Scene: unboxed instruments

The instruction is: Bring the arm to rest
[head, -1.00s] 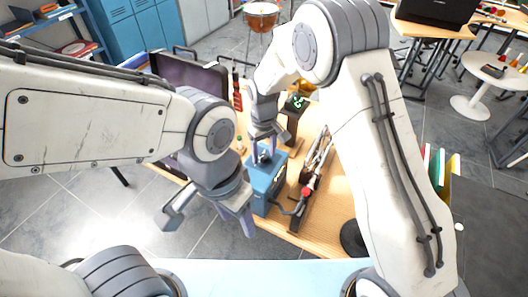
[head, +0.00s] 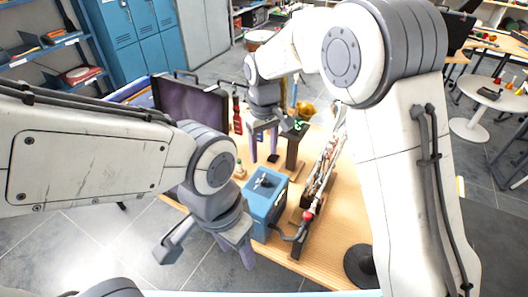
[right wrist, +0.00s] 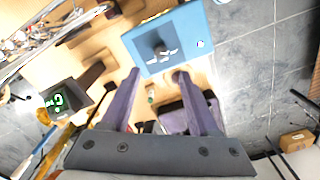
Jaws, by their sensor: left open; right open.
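My left gripper (head: 207,250) is at the lower left of the head view, open and empty, off the table's near left edge. My right gripper (head: 264,157) is open and empty above the table, behind a blue box (head: 265,195). In the right wrist view the two purple fingers of my right gripper (right wrist: 168,85) are spread apart with nothing between them. The blue box also shows in that view (right wrist: 185,22), beyond the fingertips, with a dark fitting and small silvery pieces on its top.
The wooden table (head: 335,215) holds a dark screen (head: 192,103), a stand with a green display (head: 295,140), a long rack of silvery instruments (head: 322,165) and a black round base (head: 358,265). Blue lockers (head: 140,40) stand behind. Grey floor is free at left.

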